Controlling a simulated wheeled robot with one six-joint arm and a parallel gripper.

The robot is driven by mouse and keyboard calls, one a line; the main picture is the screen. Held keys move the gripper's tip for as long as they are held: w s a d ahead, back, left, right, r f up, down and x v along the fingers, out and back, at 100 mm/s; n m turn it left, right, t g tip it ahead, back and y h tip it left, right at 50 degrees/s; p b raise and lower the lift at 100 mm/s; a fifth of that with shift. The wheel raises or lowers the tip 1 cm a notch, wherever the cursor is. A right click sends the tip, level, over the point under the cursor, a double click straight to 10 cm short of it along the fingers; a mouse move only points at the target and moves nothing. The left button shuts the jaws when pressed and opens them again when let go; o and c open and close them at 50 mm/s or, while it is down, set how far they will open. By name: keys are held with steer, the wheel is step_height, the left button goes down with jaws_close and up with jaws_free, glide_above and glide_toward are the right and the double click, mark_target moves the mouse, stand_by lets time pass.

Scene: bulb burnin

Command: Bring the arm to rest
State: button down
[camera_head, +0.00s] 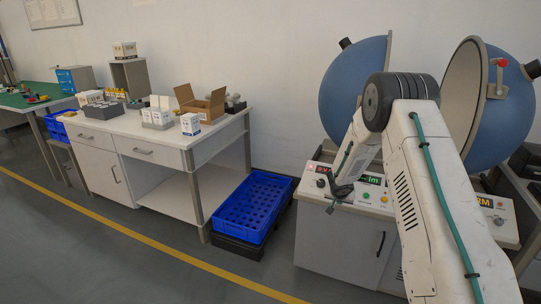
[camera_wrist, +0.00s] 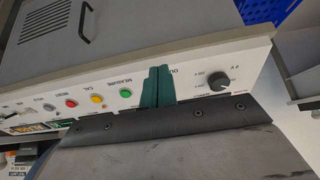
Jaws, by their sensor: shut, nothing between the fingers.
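My arm reaches up from the bottom right of the head view and bends down to my gripper (camera_head: 341,193), in front of the control panel (camera_head: 375,196) of the sphere bench. In the wrist view my gripper's green fingers (camera_wrist: 157,86) are together and hold nothing. They overlap the panel (camera_wrist: 190,75) between a green button (camera_wrist: 126,93) and a black knob (camera_wrist: 218,81). Whether they touch the panel cannot be told. The blue sphere (camera_head: 352,88) stands open, its other half (camera_head: 509,100) at the right.
A white workbench (camera_head: 150,126) with boxes and an open carton (camera_head: 205,103) stands at the left.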

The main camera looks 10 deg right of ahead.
steer(key=s+d+r+n+g+h, duration=0.2)
steer(key=s+d+r+n+g, duration=0.1)
steer(key=s, duration=0.5)
steer(key=s+a+r+n+g, duration=0.1)
steer(key=s+a+r+g, duration=0.15)
steer(key=s+r, duration=0.45)
steer(key=s+a+r+g, duration=0.1)
steer(key=s+a+r, duration=0.2)
steer(key=s+r, duration=0.5)
steer(key=s+a+r+n+y, duration=0.1)
steer(key=s+a+r+y, duration=0.1)
steer(key=s+a+r, duration=0.3)
steer(key=s+a+r+n+t+y, duration=0.1)
steer(key=s+a+r, duration=0.5)
steer(key=s, duration=0.7)
steer(key=s+a+r+n+t+y, duration=0.1)
steer(key=s+a+r+y, duration=0.2)
steer(key=s+a+r, duration=0.3)
steer(key=shift+s+a, duration=1.65)
steer(key=shift+s, duration=0.25)
